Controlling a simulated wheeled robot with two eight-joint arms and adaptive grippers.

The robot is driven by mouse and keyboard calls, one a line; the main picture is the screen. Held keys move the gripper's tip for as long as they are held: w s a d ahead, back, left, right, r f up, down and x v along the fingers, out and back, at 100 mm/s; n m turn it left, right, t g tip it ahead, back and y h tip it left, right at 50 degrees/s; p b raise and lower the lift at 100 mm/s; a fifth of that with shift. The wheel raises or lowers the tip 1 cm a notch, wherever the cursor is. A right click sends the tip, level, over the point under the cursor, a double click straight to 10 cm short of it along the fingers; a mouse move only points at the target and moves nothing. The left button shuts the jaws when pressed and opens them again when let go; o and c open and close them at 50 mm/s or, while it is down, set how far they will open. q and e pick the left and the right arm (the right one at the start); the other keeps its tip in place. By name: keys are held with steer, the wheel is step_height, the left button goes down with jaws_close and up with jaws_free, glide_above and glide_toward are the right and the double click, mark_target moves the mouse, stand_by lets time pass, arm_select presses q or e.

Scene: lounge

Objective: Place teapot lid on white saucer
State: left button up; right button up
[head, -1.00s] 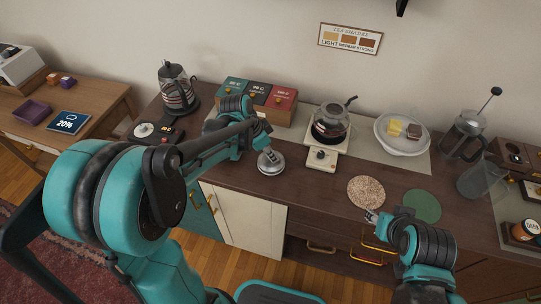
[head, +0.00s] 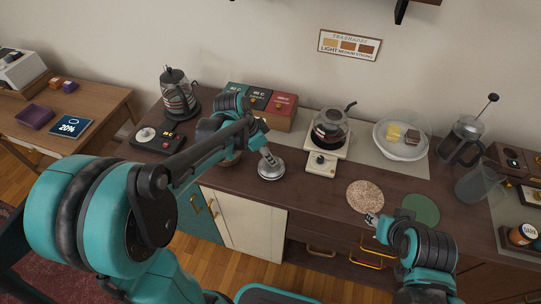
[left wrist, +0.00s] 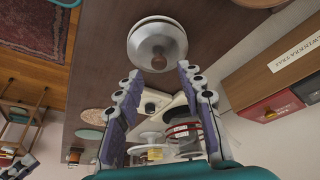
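A shiny silver domed lid (head: 271,165) is on the dark counter near its front edge, left of the middle. In the left wrist view the lid (left wrist: 157,46) shows its small knob facing my gripper. A pale round rim (left wrist: 157,19) shows around the lid and looks like the white saucer under it; the contact is not clear. My left gripper (head: 265,156) is just above the lid. In the left wrist view its fingers (left wrist: 160,72) are apart on either side of the knob, with a gap. My right gripper (head: 372,219) is over the counter's front edge; its fingers are too small to judge.
A glass teapot (head: 330,129) stands on a cream warmer (head: 321,163) right of the lid. A white plate (head: 385,146) with two blocks is farther right. A speckled round mat (head: 365,196) and green mat (head: 421,209) lie in front. Tea boxes (head: 281,108) are behind.

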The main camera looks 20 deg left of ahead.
arm_select(q)
steer(key=p+v, duration=0.2)
steer(key=v, duration=0.5)
steer(key=s+r+n+t+y, duration=0.1)
steer(key=s+n+t+y, duration=0.2)
steer(key=s+n, duration=0.6)
steer(key=s+t, duration=0.1)
steer(key=s, duration=0.4)
steer(key=shift+s+d+r+p, duration=0.15)
steer(key=shift+r+p, duration=0.15)
steer(key=shift+r, duration=0.1)
steer(key=shift+f, duration=0.1)
